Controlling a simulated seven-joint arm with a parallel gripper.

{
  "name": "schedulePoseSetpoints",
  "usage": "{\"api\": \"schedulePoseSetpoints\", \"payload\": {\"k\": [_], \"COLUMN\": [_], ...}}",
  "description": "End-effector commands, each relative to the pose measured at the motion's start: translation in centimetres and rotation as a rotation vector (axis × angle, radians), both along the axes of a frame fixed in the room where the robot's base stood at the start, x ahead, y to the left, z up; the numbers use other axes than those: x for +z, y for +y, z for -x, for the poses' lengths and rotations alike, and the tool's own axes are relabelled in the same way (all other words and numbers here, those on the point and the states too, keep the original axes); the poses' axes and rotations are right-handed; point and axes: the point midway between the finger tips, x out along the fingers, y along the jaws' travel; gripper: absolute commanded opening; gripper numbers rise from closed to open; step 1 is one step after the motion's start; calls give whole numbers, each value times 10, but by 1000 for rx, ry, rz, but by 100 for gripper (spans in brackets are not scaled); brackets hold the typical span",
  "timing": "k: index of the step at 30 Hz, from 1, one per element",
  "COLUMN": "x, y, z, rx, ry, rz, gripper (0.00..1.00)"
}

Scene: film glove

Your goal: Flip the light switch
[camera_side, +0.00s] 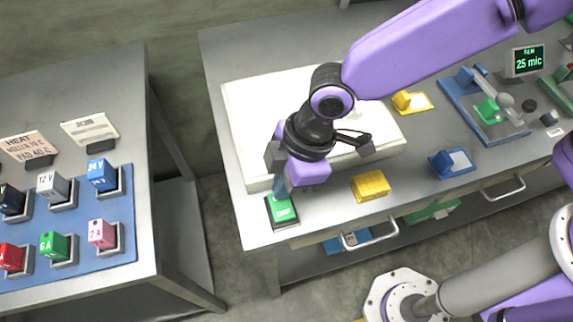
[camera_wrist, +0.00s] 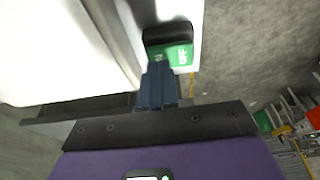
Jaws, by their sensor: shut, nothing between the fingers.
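A switch (camera_side: 282,212) with a green face and white lettering sits at the front left corner of the grey bench, beside the white slab. In the wrist view the green switch (camera_wrist: 180,56) has a black part at its far end; the lettering is too blurred to read surely. My gripper (camera_side: 281,194) points down over the switch, with its fingers shut together and nothing held. In the wrist view the blue fingertips (camera_wrist: 158,68) are at the near left edge of the green face. I cannot tell whether they touch it.
The white slab (camera_side: 250,120) lies right behind the switch. A yellow block (camera_side: 370,186) and a blue holder (camera_side: 452,163) are to the right. A second bench at left holds several coloured blocks on a blue mat (camera_side: 122,236). A gap separates the benches.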

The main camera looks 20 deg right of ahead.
Motion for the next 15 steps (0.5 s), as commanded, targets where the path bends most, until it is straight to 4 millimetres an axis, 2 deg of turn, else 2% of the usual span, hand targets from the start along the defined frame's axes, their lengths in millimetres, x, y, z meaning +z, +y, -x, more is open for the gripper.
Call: {"api": "schedulePoseSetpoints", "payload": {"k": [4, 15], "x": [-8, -9], "y": [0, 0], "z": [0, 0], "rx": [0, 0], "ry": [0, 0], "rz": [0, -1], "gripper": [0, 0]}}
